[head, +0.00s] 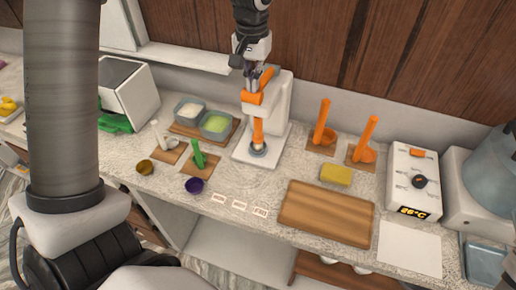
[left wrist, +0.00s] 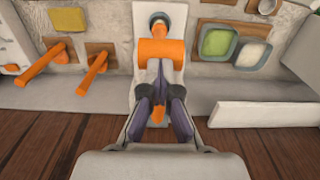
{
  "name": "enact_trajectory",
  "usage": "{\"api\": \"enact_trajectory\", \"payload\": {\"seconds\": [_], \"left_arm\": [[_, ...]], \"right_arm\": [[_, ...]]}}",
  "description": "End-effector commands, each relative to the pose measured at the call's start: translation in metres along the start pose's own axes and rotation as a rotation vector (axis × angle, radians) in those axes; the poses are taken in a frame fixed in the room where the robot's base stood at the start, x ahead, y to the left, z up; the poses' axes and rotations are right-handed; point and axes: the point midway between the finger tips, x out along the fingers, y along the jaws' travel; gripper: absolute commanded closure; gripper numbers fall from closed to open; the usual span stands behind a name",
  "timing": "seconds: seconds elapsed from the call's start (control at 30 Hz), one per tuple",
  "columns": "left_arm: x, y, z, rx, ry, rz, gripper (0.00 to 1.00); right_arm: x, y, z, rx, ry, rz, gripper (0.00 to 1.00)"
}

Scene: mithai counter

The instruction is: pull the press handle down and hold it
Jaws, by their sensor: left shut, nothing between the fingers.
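The press (head: 280,105) is a white column on a white base at the back of the counter. It has an orange head block (head: 252,98), an orange plunger (head: 257,131) and an orange handle (head: 266,77) sloping up from the head. My left gripper (head: 251,84) points down from above, shut and empty, right by the handle and just over the head block. In the left wrist view, its fingertips (left wrist: 158,92) lie next to the handle (left wrist: 158,113), partly hiding it; I cannot tell whether they touch. The orange head block (left wrist: 160,52) lies beyond them. My right gripper is out of view.
Two orange tools (head: 322,131) on wooden pads, a yellow block (head: 336,175) and a wooden board (head: 325,213) are to the right. Bowls on a wooden tray (head: 180,130) stand close left of the press. A wooden wall (head: 330,50) rises behind.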

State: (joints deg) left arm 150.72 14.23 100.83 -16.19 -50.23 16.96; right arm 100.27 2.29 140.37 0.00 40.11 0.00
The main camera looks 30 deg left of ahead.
Motion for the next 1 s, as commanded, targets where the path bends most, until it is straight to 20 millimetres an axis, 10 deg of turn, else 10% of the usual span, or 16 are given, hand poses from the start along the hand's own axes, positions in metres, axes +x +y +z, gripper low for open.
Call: {"api": "enact_trajectory", "payload": {"seconds": [1.0], "left_arm": [[0.032,0.000,-0.001,0.000,0.001,0.000,1.00]], "right_arm": [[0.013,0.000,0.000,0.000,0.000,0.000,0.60]]}}
